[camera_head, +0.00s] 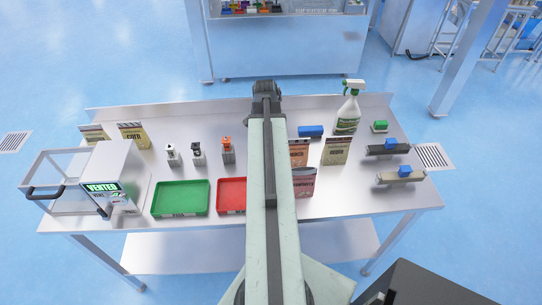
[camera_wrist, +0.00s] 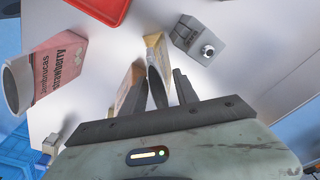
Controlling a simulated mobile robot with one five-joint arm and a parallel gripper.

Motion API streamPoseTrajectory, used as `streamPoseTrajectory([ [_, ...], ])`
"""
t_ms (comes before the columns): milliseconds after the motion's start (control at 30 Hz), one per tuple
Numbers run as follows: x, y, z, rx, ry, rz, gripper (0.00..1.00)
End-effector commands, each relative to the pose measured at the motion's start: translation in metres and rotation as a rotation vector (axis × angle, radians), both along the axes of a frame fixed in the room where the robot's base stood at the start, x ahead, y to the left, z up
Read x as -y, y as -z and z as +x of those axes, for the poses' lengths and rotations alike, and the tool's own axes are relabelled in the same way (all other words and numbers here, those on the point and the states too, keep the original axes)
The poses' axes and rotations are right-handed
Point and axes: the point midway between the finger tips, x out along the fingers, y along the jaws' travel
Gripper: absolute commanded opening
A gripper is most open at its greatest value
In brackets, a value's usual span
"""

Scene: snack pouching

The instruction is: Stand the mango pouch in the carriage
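I cannot read which pouch is the mango one. In the head view, a tan pouch with a reddish label (camera_head: 299,154) stands beside my arm, and another tan pouch (camera_head: 336,151) stands to its right. In the wrist view, my gripper (camera_wrist: 166,82) points at a narrow tan pouch edge (camera_wrist: 156,48), with another tan surface (camera_wrist: 128,82) beside its left finger. Whether the fingers are closed on a pouch is unclear. In the head view, my arm hides the gripper's tips. I cannot identify the carriage with certainty; a clear-walled frame (camera_head: 58,178) adjoins the grey machine at left.
A pink strawberry pouch (camera_wrist: 60,68) stands left of the gripper in the wrist view. A grey block with a round knob (camera_wrist: 197,40) is close at right. Green (camera_head: 180,212) and red (camera_head: 231,209) trays lie at the front. A spray bottle (camera_head: 348,116) stands at the back.

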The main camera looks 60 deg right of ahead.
Motion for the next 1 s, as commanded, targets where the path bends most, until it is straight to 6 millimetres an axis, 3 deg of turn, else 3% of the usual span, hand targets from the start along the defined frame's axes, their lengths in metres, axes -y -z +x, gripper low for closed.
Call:
streamPoseTrajectory([
  [167, -0.0002, -0.0002, 0.0002, 0.0, 0.0, 0.0, 0.36],
  [300, -0.0003, -0.0002, 0.0003, 0.0, -0.001, 0.0, 0.0],
  [1000, -0.0008, -0.0001, 0.001, 0.0, -0.002, 0.0, 0.0],
])
